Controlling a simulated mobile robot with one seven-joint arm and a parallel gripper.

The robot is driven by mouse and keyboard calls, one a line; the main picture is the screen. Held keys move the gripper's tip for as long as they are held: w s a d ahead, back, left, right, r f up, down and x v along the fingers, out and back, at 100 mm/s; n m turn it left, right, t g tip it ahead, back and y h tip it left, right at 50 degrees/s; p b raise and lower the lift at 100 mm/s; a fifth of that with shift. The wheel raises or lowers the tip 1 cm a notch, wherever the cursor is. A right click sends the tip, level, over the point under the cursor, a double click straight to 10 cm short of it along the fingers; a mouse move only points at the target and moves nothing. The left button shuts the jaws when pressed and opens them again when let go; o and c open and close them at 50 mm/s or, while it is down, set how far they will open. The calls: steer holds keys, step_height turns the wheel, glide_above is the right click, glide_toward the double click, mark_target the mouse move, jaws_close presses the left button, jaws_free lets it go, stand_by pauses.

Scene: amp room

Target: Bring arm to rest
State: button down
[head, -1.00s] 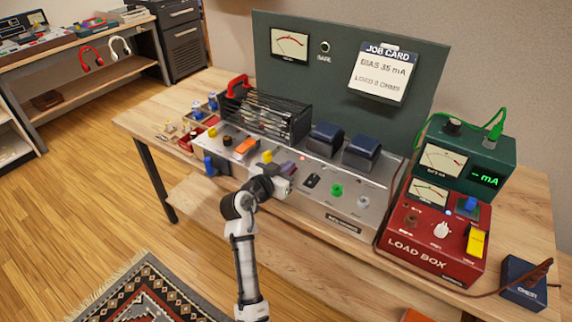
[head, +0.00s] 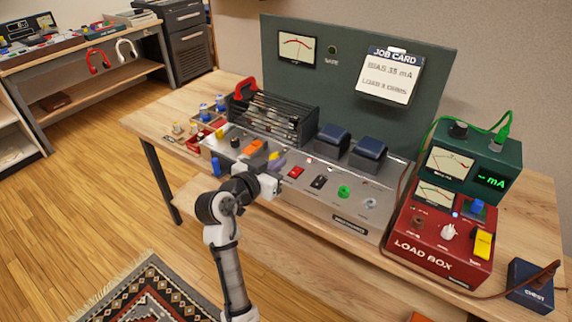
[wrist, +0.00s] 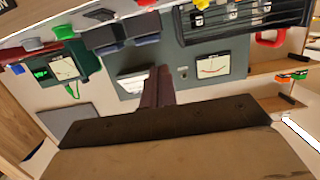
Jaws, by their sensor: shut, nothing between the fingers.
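My gripper (head: 272,162) is in front of and over the left-middle part of the long silver amplifier chassis (head: 325,205) in the head view. Its fingers are shut and empty; they also show in the wrist view (wrist: 157,85) as a dark, closed pair. My arm rises from the bottom of the head view and bends at a dark joint just before the bench's front edge. In the head view the gripper hides part of the chassis top near the orange switch (head: 254,147).
A red switch (head: 296,172), a green knob (head: 343,192) and two dark blue transformers (head: 333,138) sit on the chassis. A red load box (head: 425,246) and a green meter (head: 474,165) stand at right. Floor is open at left beside a rug (head: 140,290).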

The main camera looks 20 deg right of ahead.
steer(key=shift+s+a+r, duration=0.15)
steer(key=shift+s+a, duration=0.1)
steer(key=shift+a, duration=0.05)
